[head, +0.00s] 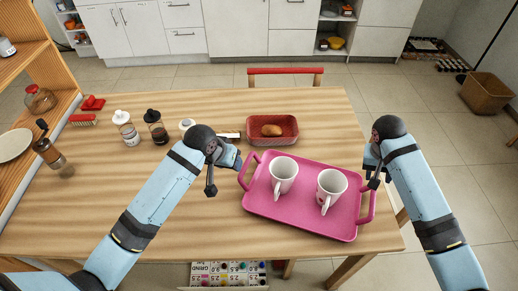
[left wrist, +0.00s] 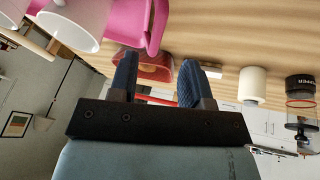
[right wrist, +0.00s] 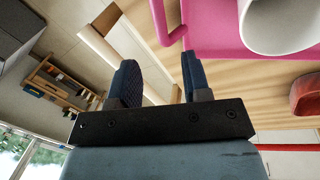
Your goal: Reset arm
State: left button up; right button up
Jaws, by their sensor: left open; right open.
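A pink tray (head: 290,222) with a raised handle at each end lies on the wooden table. Two white mugs stand on it, a left mug (head: 283,176) and a right mug (head: 331,188). My left gripper (head: 224,175) is beside the tray's left handle (head: 248,170); in the left wrist view its two dark fingers (left wrist: 157,80) are apart with nothing between them. My right gripper (head: 374,178) is beside the tray's right handle (head: 368,207); in the right wrist view its fingers (right wrist: 158,82) are apart and empty.
A red basket (head: 285,141) holding bread (head: 271,130) stands behind the tray. The table's front left is clear. A chair (head: 286,71) stands behind the table.

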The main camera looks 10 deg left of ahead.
dwell(0.5)
